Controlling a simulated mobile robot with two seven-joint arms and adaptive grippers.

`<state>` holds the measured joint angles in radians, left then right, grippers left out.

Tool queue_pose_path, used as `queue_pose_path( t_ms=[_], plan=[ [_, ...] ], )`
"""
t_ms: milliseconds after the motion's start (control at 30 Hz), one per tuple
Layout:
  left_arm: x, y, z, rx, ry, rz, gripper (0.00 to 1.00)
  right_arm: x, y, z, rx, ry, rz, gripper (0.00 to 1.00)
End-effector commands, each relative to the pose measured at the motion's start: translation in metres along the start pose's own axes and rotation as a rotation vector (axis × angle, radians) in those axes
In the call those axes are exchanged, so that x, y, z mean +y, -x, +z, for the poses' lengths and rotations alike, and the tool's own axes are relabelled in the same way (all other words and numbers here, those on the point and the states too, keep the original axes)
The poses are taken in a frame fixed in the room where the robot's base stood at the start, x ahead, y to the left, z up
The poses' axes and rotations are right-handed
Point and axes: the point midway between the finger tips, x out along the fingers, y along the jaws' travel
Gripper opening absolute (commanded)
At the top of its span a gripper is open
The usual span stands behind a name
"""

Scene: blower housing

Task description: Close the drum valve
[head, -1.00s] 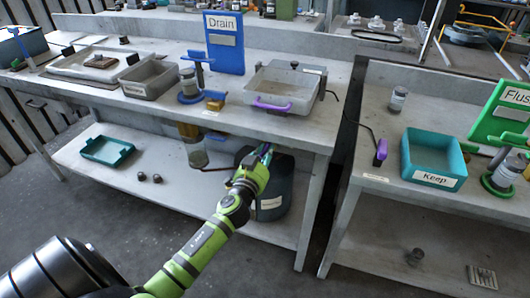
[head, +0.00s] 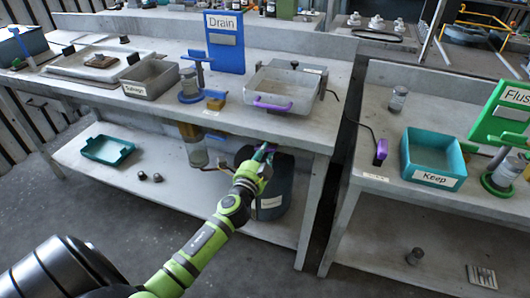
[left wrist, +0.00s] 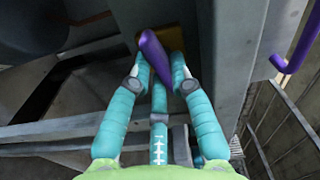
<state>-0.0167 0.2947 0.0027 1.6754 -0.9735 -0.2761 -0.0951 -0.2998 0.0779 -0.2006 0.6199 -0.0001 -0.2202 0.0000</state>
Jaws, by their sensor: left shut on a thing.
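The dark drum (head: 272,205) stands on the lower shelf under the left bench, with a white label on its front. My left gripper (head: 264,152) reaches in just under the bench edge at the drum's top. In the left wrist view its teal fingers close around a purple lever (left wrist: 153,52), which looks like the valve handle. A yellowish part (left wrist: 178,42) shows behind the lever. The gripper hides most of the valve in the head view. My right gripper is not in view.
The bench edge runs close above my left gripper. A clear cylinder (head: 197,153) stands left of the drum, and a teal tray (head: 107,150) lies on the lower shelf. A purple-handled pan (head: 282,90) sits on the bench above. Floor in front is free.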

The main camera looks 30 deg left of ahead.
Motion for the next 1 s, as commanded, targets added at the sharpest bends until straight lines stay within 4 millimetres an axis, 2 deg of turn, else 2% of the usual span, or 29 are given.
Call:
queue_pose_path(
  t_ms=[400,967,1000],
  plan=[
    [0.0003,0.0,0.0016,-0.002,-0.203,0.001,0.0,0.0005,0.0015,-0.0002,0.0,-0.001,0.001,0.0],
    [0.0004,0.0,0.0018,-0.002,-0.237,0.0,0.0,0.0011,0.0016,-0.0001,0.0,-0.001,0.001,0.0],
    [0.0004,0.0,0.0018,-0.002,-0.237,0.0,0.25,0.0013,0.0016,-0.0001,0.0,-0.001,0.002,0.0]
  ],
)
